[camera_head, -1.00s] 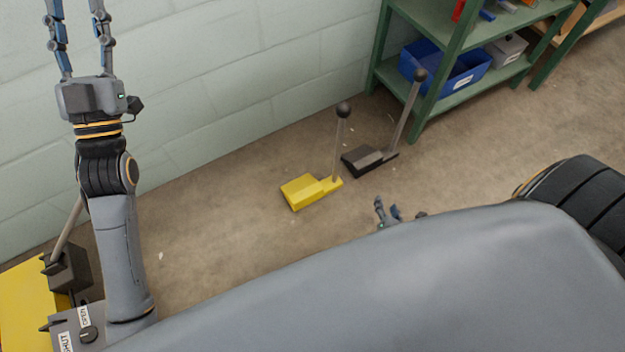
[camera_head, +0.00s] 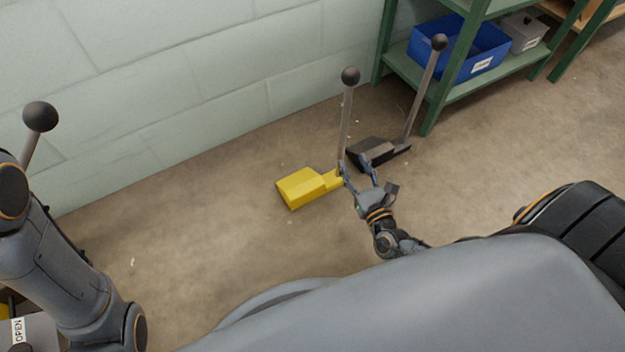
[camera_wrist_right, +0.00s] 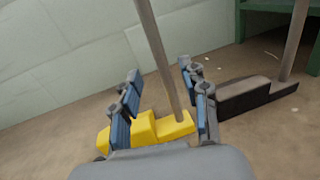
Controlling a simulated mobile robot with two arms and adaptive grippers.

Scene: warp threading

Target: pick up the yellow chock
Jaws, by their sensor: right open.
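The yellow chock (camera_head: 304,188) lies on the floor near the wall, with a grey upright handle (camera_head: 345,125) topped by a dark ball. My right gripper (camera_head: 357,164) is open beside the handle end of the yellow chock. In the right wrist view the yellow chock (camera_wrist_right: 146,128) and its handle (camera_wrist_right: 157,55) show between the two open fingers (camera_wrist_right: 160,100); the fingers do not close on anything. The gripper's palm hides part of the chock's near side. In the head view my left arm is at the left edge, its gripper out of the frame.
A black chock (camera_head: 372,151) with its own ball-topped handle stands just behind and right of my right gripper. A green shelf (camera_head: 432,112) with a blue bin (camera_head: 462,50) stands at the back right. The pale block wall (camera_head: 200,90) runs behind. Floor left of the yellow chock is clear.

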